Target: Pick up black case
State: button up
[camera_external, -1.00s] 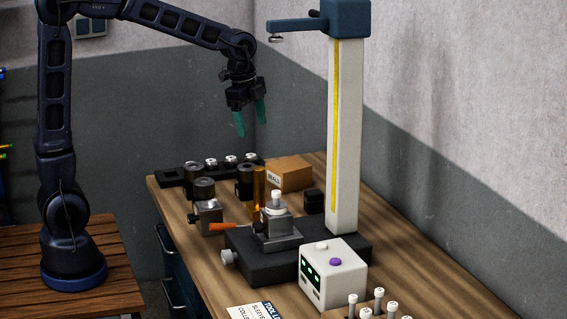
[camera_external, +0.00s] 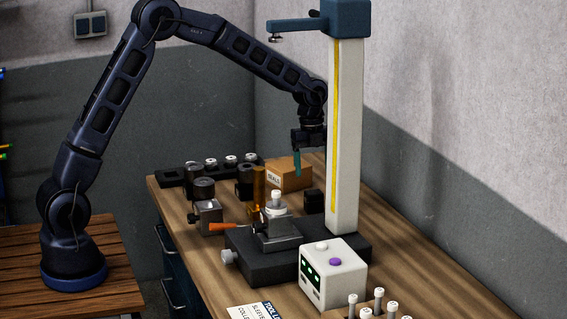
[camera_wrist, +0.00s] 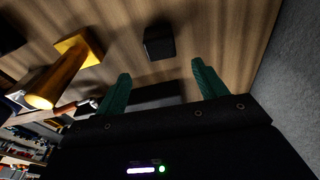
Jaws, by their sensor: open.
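The black case, a small dark box (camera_external: 314,203), stands on the wooden bench between the SEALS carton and the white column. In the wrist view the black case (camera_wrist: 158,42) lies beyond the fingertips, between their lines and apart from them. My gripper (camera_external: 298,170) has green fingers and hangs above the bench near the SEALS carton, up and to the left of the case in the external view. In the wrist view my gripper (camera_wrist: 161,70) has its fingers wide apart, with nothing held between them.
The tall white column (camera_external: 344,140) stands close to the case. The SEALS carton (camera_external: 290,176) and an amber cylinder (camera_external: 259,188) stand to the left; the amber cylinder also shows in the wrist view (camera_wrist: 58,82). A grey wall (camera_wrist: 292,90) is at right.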

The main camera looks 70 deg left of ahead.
aim_at(314, 192)
jog(key=f, duration=0.5)
jog(key=shift+d+f, duration=0.2)
jog(key=shift+d, duration=0.2)
jog(key=shift+w+f, duration=0.1)
jog(key=shift+f, duration=2.6)
jog(key=c, duration=1.2)
jog(key=shift+o, duration=0.2)
jog(key=shift+r, duration=0.15)
